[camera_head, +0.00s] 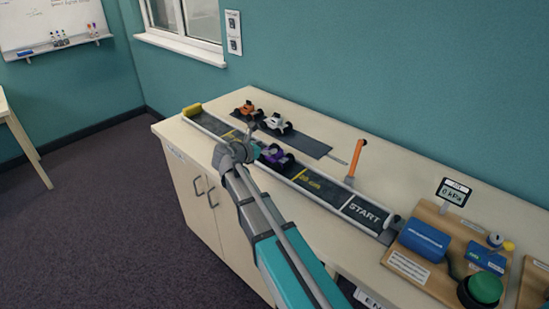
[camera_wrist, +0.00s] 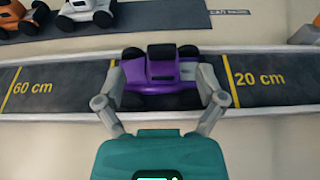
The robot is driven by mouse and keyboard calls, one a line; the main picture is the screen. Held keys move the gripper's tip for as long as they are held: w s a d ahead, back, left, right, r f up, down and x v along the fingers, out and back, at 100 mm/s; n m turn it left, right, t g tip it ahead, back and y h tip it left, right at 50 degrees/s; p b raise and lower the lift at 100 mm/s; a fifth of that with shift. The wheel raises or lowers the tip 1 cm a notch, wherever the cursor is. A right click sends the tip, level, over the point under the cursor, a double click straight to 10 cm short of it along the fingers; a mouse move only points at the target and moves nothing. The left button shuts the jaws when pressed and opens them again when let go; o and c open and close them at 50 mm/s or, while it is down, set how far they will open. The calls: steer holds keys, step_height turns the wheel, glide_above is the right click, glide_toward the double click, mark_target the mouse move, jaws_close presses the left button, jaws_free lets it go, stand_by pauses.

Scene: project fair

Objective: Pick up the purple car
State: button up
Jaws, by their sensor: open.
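The purple car (camera_wrist: 160,74) sits on the dark track (camera_wrist: 75,84) between the 60 cm and 20 cm marks in the wrist view. It has a black top and black wheels. In the head view the purple car (camera_head: 275,156) shows just right of my arm's end. My gripper (camera_wrist: 168,84) is open in the wrist view, with one finger on each side of the car. I cannot tell whether the fingers touch it. In the head view the gripper's fingers are mostly hidden behind my own arm.
An orange car (camera_head: 247,110) and a white car (camera_head: 275,124) stand on a dark mat (camera_head: 310,145) behind the track. An orange post (camera_head: 356,158) stands right of the mat. A wooden board with a blue cylinder (camera_head: 424,241) and a green button (camera_head: 485,287) is at the right.

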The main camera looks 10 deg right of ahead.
mark_target(275, 145)
steer(key=shift+b+x, duration=0.8)
steer(key=shift+x, duration=1.85)
steer(key=shift+s, duration=0.15)
jaws_close()
